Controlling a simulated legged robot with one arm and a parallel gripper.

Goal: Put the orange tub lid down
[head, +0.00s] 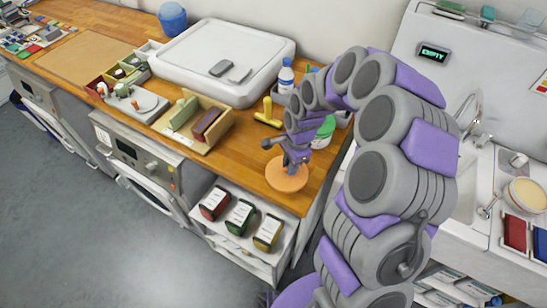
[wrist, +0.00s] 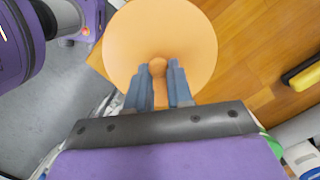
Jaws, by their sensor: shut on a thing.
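The orange tub lid (head: 287,179) is a round, flat disc with a small knob in its middle. In the head view it is at the front right part of the wooden counter (head: 265,150), near the counter's front edge. My gripper (head: 291,163) is above it, with its fingers pointing down. In the wrist view the lid (wrist: 195,30) fills the top middle, and my gripper (wrist: 158,75) is shut on its knob. I cannot tell whether the lid touches the counter or hangs just above it.
A yellow-handled tool (head: 268,113) lies behind the lid. A wooden tray (head: 216,132) stands to the left. A white bottle (head: 286,75) and a green item (head: 325,128) are behind. Below the edge, an open shelf holds labelled boxes (head: 240,215). A sink unit is at right.

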